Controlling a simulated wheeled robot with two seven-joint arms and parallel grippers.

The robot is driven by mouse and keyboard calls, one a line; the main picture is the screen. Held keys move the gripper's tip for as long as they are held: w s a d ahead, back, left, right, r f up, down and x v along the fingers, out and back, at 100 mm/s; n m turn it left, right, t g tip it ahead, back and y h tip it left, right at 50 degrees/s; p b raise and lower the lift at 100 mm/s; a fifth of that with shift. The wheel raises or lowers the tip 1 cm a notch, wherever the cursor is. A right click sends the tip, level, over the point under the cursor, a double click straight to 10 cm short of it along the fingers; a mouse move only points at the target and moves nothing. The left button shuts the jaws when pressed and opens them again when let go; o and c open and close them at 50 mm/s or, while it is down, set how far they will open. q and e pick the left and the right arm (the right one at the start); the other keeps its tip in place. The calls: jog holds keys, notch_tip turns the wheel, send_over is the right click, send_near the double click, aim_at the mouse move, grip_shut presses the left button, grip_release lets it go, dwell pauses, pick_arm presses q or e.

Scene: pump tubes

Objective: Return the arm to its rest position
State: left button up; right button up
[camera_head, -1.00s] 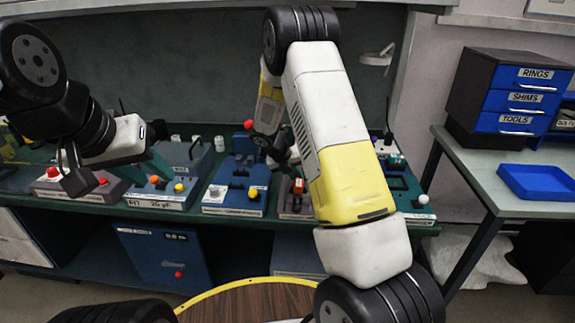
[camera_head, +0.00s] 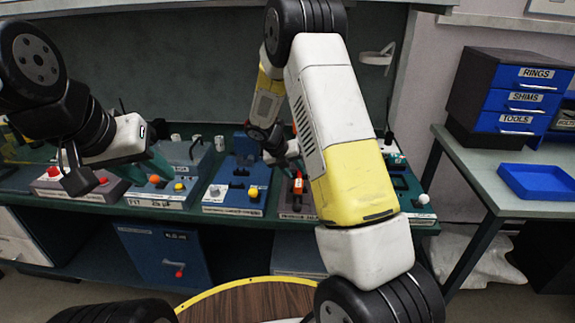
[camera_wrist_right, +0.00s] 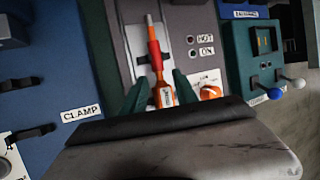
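My right arm reaches over the bench, and its gripper (camera_head: 290,158) is partly hidden behind the arm in the head view. In the right wrist view its two dark green fingers (camera_wrist_right: 160,92) stand apart, on either side of a red and orange tool (camera_wrist_right: 157,62) with a pale tip. The tool lies on a grey station and also shows in the head view (camera_head: 298,188). I cannot tell any contact between fingers and tool. My left gripper (camera_head: 152,165) hangs over the left stations; its fingertips are not clear.
Blue station (camera_head: 238,185) labelled CLAMP in the wrist view lies left of the tool's station. A green station with blue and white knobs (camera_wrist_right: 275,93) lies right of it. A side table holds a drawer unit (camera_head: 510,95) and a blue tray (camera_head: 538,182).

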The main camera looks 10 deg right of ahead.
jog(key=s+r+m+y, duration=0.4)
jog(key=s+r+m, duration=1.25)
jog(key=r, duration=0.35)
jog(key=s+a+r+m+t+y, duration=0.1)
jog(key=s+r+m, duration=0.2)
jog(key=s+m, duration=0.5)
jog(key=s+a+r+m+t+y, duration=0.2)
jog(key=s+r+m, duration=0.1)
jog(key=s+m, duration=0.5)
jog(key=shift+a+r+y, duration=0.25)
jog(key=shift+a+y, duration=0.05)
jog(key=shift+m, duration=0.25)
